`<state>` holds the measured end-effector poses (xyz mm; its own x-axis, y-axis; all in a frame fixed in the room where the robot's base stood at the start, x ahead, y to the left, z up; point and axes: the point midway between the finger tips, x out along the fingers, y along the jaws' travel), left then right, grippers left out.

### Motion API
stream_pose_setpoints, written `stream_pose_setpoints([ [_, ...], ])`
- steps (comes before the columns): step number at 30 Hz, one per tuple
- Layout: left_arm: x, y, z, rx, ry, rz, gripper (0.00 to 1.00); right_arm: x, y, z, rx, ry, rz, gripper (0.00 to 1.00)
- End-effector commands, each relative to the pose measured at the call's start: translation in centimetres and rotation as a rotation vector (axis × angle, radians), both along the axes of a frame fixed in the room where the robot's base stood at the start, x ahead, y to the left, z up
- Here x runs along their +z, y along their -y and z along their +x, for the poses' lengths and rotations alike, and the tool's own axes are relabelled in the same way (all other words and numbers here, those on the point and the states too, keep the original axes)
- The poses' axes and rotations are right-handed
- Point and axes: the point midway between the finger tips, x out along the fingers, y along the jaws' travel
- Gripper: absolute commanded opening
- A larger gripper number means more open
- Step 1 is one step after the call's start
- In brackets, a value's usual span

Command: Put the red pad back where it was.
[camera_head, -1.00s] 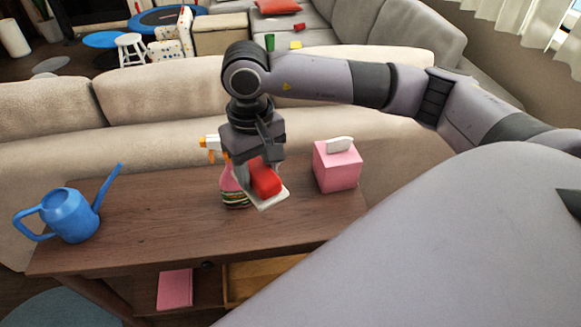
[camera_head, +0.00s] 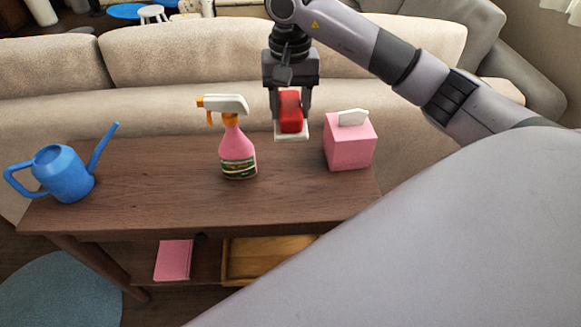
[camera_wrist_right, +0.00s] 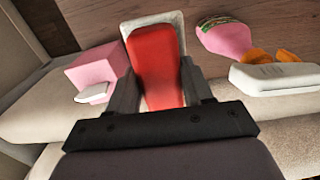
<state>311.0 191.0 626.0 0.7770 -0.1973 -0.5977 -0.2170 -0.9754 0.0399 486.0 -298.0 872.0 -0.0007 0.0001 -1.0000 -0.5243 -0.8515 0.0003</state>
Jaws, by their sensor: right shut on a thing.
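The red pad (camera_head: 291,112) has a red body and a white lower edge. My right gripper (camera_head: 291,104) is shut on it, with a finger on each side. It hangs between the pink spray bottle and the pink tissue box in the head view, and it looks held above the wooden table (camera_head: 150,195). In the right wrist view, the red pad (camera_wrist_right: 156,62) sits between the fingers of my right gripper (camera_wrist_right: 158,85), with its white part along the far end. My left gripper is in neither view.
A pink spray bottle (camera_head: 237,155) with a white and orange head stands left of the pad. A pink tissue box (camera_head: 349,145) stands to its right. A blue watering can (camera_head: 64,175) is at the table's left end. A pink book-like item (camera_head: 174,260) and an open wooden drawer (camera_head: 262,258) are below.

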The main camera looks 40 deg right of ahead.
Motion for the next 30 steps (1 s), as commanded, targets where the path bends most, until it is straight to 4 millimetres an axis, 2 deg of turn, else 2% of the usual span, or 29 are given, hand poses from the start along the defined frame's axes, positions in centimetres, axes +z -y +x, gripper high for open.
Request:
stream_pose_setpoints([
  [1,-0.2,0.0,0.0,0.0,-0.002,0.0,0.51,-1.8,0.0,-0.1,0.0,-0.007,0.0,0.22],
  [6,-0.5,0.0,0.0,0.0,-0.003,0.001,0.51,-6.4,0.0,-0.2,0.0,-0.008,0.001,0.22],
  [12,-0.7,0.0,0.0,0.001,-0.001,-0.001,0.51,-10.7,0.0,-0.1,0.0,-0.004,0.0,0.22],
  [20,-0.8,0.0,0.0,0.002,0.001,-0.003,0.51,-12.7,0.0,0.0,0.001,-0.001,0.0,0.22],
  [27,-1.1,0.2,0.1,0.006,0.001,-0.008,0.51,-16.1,-0.1,-0.1,0.001,-0.002,0.001,0.22],
  [30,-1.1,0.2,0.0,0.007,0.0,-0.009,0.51,-16.5,0.0,0.0,0.002,0.0,-0.001,0.22],
])
